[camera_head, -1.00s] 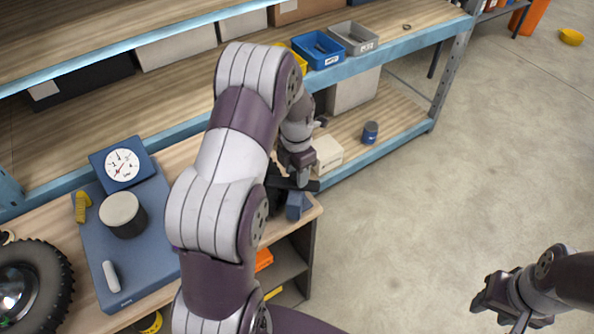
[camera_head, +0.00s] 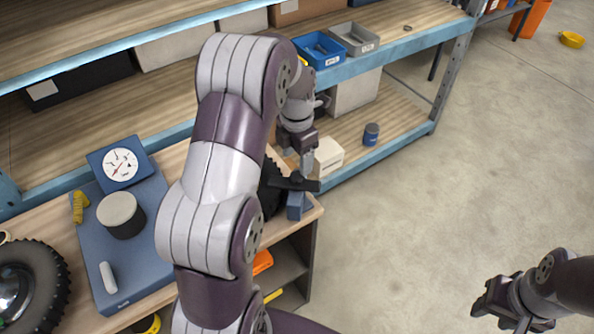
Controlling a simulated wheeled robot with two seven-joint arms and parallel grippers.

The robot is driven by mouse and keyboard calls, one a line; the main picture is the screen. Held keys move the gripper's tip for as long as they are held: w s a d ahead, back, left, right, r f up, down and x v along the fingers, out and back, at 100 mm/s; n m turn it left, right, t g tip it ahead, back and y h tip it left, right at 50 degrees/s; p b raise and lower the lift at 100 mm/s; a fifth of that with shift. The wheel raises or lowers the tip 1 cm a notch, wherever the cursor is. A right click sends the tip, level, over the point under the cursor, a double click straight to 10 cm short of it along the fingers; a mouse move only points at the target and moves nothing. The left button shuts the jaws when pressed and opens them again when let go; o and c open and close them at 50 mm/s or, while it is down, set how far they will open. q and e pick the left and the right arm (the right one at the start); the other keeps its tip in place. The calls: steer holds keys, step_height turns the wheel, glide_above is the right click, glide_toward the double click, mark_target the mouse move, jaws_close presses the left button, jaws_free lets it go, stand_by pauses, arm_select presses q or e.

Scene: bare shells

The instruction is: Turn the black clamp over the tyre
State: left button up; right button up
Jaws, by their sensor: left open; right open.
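The black clamp (camera_head: 308,185) is a dark bar at the right end of the workbench, above a small blue block. A dark ribbed tyre (camera_head: 269,189) stands beside it, mostly hidden behind my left arm. My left gripper (camera_head: 304,172) points down right at the clamp, open, with its fingers close above or at the bar; I cannot tell whether they touch it. My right gripper (camera_head: 487,304) is open and empty over the floor at the lower right.
A second tyre (camera_head: 50,290) lies at the bench's left end. A blue scale (camera_head: 150,262) with a dial holds a grey cylinder (camera_head: 121,214). A white box (camera_head: 329,156) and dark blue can (camera_head: 371,134) sit behind the clamp.

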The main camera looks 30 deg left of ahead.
arm_select(q)
step_height(320, 180, up, 2)
steer(key=shift+r, duration=0.25)
step_height(320, 180, up, 5)
steer(key=p, duration=0.2)
glide_above(297, 176)
arm_select(e)
steer(key=shift+r, duration=0.95)
arm_select(q)
steer(key=shift+f, duration=0.1)
